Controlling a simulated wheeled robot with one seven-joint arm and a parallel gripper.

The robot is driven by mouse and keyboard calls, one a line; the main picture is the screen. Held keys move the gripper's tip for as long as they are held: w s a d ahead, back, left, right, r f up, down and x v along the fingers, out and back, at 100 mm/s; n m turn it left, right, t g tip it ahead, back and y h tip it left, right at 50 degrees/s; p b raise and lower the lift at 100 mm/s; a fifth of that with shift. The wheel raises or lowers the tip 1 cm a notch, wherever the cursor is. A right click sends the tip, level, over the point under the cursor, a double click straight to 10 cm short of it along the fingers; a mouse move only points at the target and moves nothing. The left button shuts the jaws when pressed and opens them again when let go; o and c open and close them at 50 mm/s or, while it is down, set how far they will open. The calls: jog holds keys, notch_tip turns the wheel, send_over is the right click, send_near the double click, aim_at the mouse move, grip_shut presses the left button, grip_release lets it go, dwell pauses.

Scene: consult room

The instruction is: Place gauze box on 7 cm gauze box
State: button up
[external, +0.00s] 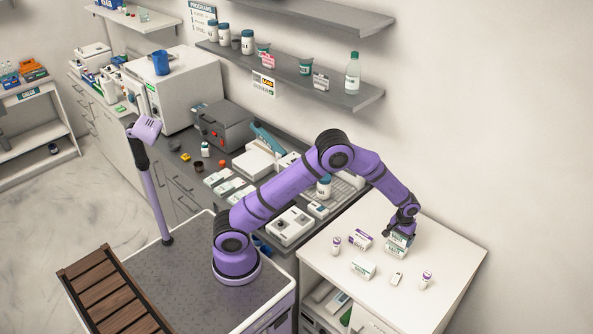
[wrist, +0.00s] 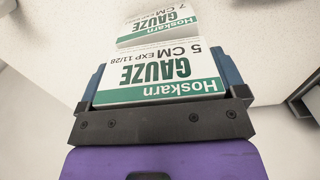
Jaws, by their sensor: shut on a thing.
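My gripper (external: 402,227) is above the white table, shut on a white and green gauze box (external: 400,238). In the wrist view, this box (wrist: 160,72) reads "5 CM" and sits between the two blue fingers of my gripper (wrist: 163,82). The 7 cm gauze box (wrist: 158,20) shows just beyond it in the wrist view, partly hidden by the held box. In the external view, a white and green box (external: 396,250) shows directly under the held one. I cannot tell whether the two boxes touch.
Another white and green box (external: 363,268) lies on the white table (external: 455,254). A purple and white box (external: 360,239), a small white box (external: 396,279) and two vials (external: 336,244) (external: 426,280) stand around it. The table's right side is clear. A grey shelf (external: 335,88) hangs behind.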

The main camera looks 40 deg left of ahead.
jog(key=shift+f, duration=0.6)
jog(key=shift+f, duration=0.1)
jog(key=o, duration=0.6)
jog(key=shift+o, duration=0.2)
notch_tip(320, 180, up, 12)
jog(key=shift+r, duration=0.15)
jog(key=s+a+r+t, duration=0.1)
jog(key=s+a+r, duration=0.3)
jog(key=a+r, duration=0.7)
jog(key=s+a+r+t, duration=0.1)
jog(key=s+a+r, duration=0.4)
jog(key=a+r, duration=0.5)
jog(key=s+a+t, duration=0.1)
jog(key=s+a, duration=0.8)
jog(key=s, duration=0.2)
jog(key=s+a+t, duration=0.2)
jog(key=s+a, duration=0.7)
jog(key=s, duration=0.3)
jog(key=shift+s+f, duration=0.2)
jog(key=shift+s, duration=0.1)
